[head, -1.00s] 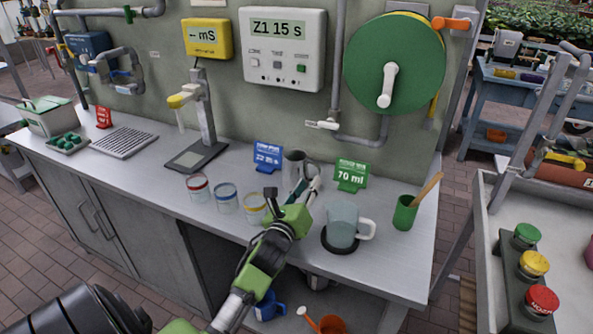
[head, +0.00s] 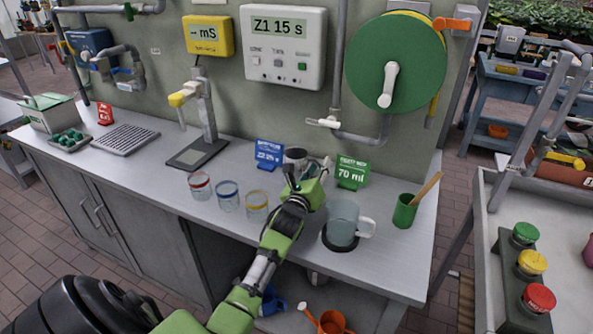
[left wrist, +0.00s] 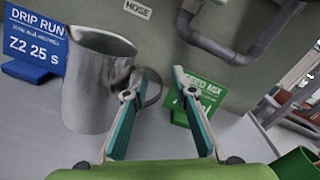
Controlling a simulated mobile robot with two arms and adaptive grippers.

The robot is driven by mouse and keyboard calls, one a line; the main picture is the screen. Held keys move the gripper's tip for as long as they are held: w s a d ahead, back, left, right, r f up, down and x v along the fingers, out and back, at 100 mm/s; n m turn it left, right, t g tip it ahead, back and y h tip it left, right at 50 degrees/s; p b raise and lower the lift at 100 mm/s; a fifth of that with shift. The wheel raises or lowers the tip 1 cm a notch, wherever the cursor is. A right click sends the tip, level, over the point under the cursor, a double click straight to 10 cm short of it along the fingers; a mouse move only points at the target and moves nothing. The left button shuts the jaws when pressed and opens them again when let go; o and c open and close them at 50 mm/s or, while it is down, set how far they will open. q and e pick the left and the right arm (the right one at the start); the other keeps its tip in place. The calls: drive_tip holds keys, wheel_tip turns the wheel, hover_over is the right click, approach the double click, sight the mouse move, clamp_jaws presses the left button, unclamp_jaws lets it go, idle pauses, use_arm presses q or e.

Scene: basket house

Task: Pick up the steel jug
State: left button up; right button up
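The steel jug (head: 294,155) stands on the grey worktop, mostly hidden behind my left gripper (head: 308,172) in the head view. In the left wrist view the jug (left wrist: 92,85) stands upright at left, its handle (left wrist: 156,88) pointing right. My left gripper (left wrist: 160,76) is open. Its left finger is in front of the handle, and part of the handle loop shows between the two fingers. I cannot tell whether a finger touches it. My right gripper is not in view.
A blue sign (head: 269,153) and a green sign (head: 353,172) stand either side of the jug. A clear jug (head: 342,222) on a dark round pad, a green cup (head: 404,212) and several glass jars (head: 228,196) are close by. Pipes run along the wall behind.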

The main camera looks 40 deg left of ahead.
use_arm(q)
clamp_jaws()
drive_tip(key=shift+r, duration=0.25)
drive_tip(key=shift+r, duration=1.2)
drive_tip(key=s+a+r+b, duration=0.1)
drive_tip(key=s+a+r, duration=0.6)
drive_tip(key=s+r, duration=0.3)
drive_tip(key=shift+s, duration=1)
drive_tip(key=shift+r, duration=0.1)
